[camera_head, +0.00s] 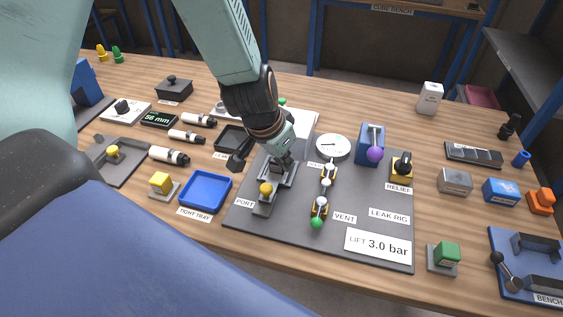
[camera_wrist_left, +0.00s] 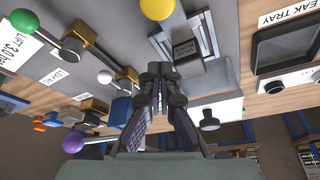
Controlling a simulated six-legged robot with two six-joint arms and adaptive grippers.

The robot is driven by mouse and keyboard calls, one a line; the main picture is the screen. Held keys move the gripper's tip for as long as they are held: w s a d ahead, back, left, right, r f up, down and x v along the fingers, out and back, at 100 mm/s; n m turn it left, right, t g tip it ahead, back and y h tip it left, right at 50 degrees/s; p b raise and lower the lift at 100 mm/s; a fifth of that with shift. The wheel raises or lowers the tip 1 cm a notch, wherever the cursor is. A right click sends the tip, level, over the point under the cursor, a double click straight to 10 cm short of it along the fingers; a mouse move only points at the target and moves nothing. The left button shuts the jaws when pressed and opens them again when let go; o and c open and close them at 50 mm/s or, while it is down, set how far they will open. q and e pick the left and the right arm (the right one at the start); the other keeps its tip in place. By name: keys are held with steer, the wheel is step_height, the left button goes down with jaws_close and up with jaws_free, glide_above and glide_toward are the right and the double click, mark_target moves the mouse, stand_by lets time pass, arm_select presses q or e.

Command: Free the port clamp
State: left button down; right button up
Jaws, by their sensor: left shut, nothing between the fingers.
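The port clamp (camera_head: 266,190) has a yellow ball knob and stands beside the PORT label (camera_head: 245,203) on the grey leak rig board (camera_head: 285,247). Its yellow knob (camera_wrist_left: 157,8) shows at the top edge of the left wrist view. A grey labelled block (camera_wrist_left: 187,60) sits in a metal holder just beyond my fingertips. My left gripper (camera_head: 283,160) points down behind the clamp, above the holder. In the left wrist view my left gripper (camera_wrist_left: 163,70) has its fingertips together with nothing between them; contact with the block cannot be told. My right gripper is not in view.
Valve handles with green (camera_head: 317,222) and white knobs stand right of the clamp. A round gauge (camera_head: 333,146) and a purple-knobbed lever (camera_head: 375,153) stand behind. A blue tray (camera_head: 206,191) lies left of the board, and a dark leak tray (camera_wrist_left: 290,45) lies near my gripper.

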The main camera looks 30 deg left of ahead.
mark_target(273, 175)
arm_select(q)
steer(key=shift+w+f+b, duration=0.15)
steer(key=shift+f+b, duration=0.2)
steer(key=shift+f, duration=0.2)
steer(key=s, duration=0.1)
steer(key=s+p, duration=0.1)
steer(key=s, duration=0.1)
steer(key=shift+s+a+f, duration=0.1)
steer(key=shift+s+a, duration=0.05)
steer(key=shift+a, duration=0.15)
steer(key=shift+s+a+p, duration=0.2)
steer(key=shift+s+p, duration=0.1)
steer(key=shift+s, duration=0.05)
steer(key=shift+w+d+f, duration=0.1)
steer(key=shift+w+d, duration=0.05)
steer(key=shift+d, duration=0.05)
